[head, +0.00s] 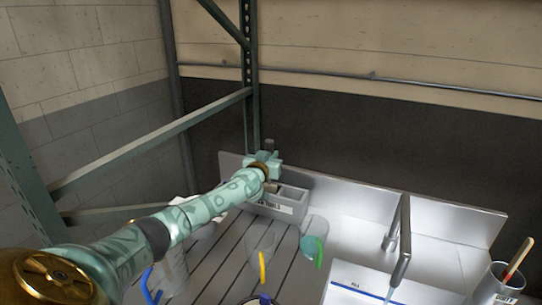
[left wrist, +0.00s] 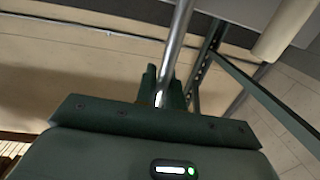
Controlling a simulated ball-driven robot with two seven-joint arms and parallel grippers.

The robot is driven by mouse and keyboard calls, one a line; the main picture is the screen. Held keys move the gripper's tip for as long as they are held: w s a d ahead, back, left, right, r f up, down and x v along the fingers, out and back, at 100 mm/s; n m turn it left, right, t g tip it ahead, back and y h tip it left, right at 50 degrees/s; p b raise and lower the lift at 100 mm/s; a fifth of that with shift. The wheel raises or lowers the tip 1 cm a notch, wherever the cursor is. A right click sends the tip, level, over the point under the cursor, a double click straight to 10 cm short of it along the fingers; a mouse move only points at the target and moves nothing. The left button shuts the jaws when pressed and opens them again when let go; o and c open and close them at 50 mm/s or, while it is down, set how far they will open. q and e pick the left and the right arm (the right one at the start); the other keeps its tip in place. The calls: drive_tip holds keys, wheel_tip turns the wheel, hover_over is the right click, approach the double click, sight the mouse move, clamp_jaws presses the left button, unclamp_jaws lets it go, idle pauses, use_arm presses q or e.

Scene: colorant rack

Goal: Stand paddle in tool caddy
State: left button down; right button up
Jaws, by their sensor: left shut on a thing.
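The tool caddy (head: 290,208), a grey box with a label reading "TOOLS", stands at the back of the slatted counter against the backsplash. My left gripper (head: 268,163) is above the caddy's left part. In the left wrist view the gripper (left wrist: 163,88) is shut on a thin metal rod, which I take to be the shaft of the paddle (left wrist: 178,40). A short grey piece shows above the gripper in the head view. The paddle's lower end is hidden by my arm and gripper, so I cannot tell whether it is inside the caddy. My right gripper is not in view.
Clear jugs with a yellow handle (head: 263,268) and a green handle (head: 319,253) stand in front of the caddy. A sink with a faucet (head: 403,240) is at right. A metal can (head: 495,287) holds a wooden-handled tool. Green rack posts (head: 250,90) rise behind my arm.

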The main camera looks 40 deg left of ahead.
use_arm(q)
drive_tip(key=c, duration=1.4)
unclamp_jaws()
drive_tip(key=shift+c, duration=0.2)
drive_tip(key=p+v, duration=0.6)
drive_tip(key=v, duration=1)
drive_tip(key=shift+s+d+f, duration=0.1)
drive_tip(key=shift+s+d, duration=0.05)
drive_tip(key=shift+s, duration=0.05)
